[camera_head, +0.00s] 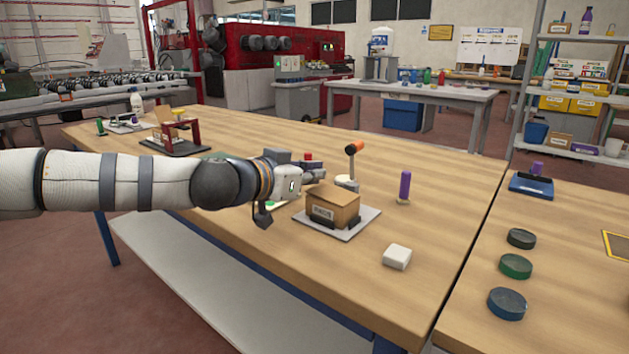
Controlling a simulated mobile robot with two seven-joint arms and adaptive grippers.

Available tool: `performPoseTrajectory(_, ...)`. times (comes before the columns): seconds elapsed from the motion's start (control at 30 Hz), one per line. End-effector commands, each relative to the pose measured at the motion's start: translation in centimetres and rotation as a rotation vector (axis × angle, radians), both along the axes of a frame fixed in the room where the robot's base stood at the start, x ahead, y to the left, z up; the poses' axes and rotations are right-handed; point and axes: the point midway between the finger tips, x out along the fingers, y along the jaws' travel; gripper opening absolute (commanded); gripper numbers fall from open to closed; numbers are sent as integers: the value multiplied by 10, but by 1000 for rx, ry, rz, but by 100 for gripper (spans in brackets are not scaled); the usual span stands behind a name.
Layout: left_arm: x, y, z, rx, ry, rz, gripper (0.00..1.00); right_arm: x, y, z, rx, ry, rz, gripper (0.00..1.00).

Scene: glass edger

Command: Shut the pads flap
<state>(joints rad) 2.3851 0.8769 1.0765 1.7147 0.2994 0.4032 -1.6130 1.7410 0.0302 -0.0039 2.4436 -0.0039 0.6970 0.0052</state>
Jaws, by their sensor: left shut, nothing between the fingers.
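The pads box (322,213) is a small brown carton with a dark label. It sits on a grey plate (352,227) on the wooden table. Its top shows as a brown surface; I cannot tell clearly whether the flap lies fully flat. My left arm comes in from the left, and my left gripper (318,172) is just behind and left of the box top, shut and empty. I cannot tell whether it touches the box. My right gripper is not in view.
An orange-tipped lever (353,150) stands behind the box. A purple-handled tool (405,186) stands to its right, and a white block (397,256) lies in front right. A red-framed fixture (175,140) is at the back left. The front right tabletop is mostly clear.

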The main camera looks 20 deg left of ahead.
Motion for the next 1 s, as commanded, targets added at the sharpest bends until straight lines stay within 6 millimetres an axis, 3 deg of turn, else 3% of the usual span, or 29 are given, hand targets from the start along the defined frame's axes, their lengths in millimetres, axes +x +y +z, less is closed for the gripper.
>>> performPoseTrajectory(0.83,0,3,-19,-75,31,1,0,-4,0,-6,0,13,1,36)
performPoseTrajectory(1.0,-1,0,-2,-74,25,-1,0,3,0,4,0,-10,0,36)
